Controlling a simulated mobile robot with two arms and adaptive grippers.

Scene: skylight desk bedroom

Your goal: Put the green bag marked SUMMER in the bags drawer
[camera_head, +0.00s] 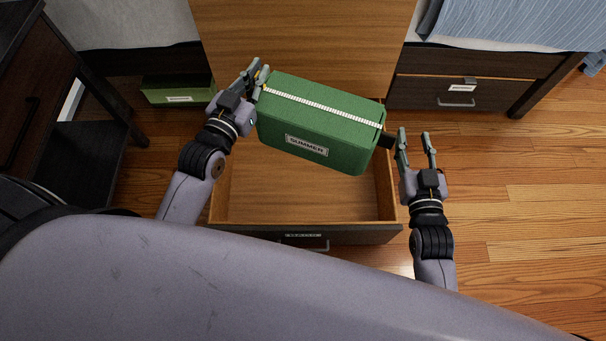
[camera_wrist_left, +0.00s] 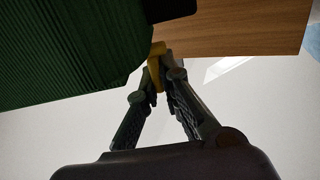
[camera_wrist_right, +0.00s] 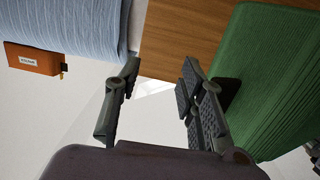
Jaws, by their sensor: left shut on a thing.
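The green bag marked SUMMER (camera_head: 330,130) hangs slightly tilted over an open wooden drawer (camera_head: 300,205), which looks empty where I can see in. A label on the drawer's front is too small to read. My left gripper (camera_head: 258,76) is shut on the yellow tab (camera_wrist_left: 156,62) at the bag's left end. My right gripper (camera_head: 415,137) is open at the bag's right end. One of its fingers is beside the black tab (camera_head: 388,140); in the right wrist view nothing clearly sits between the fingers (camera_wrist_right: 160,75).
Another green bag (camera_head: 178,90) lies on the floor at the left under the bed. A closed drawer (camera_head: 455,92) is at the right. A dark desk (camera_head: 30,80) stands at the far left. An orange bag (camera_wrist_right: 33,58) shows in the right wrist view. Floor is clear at the right.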

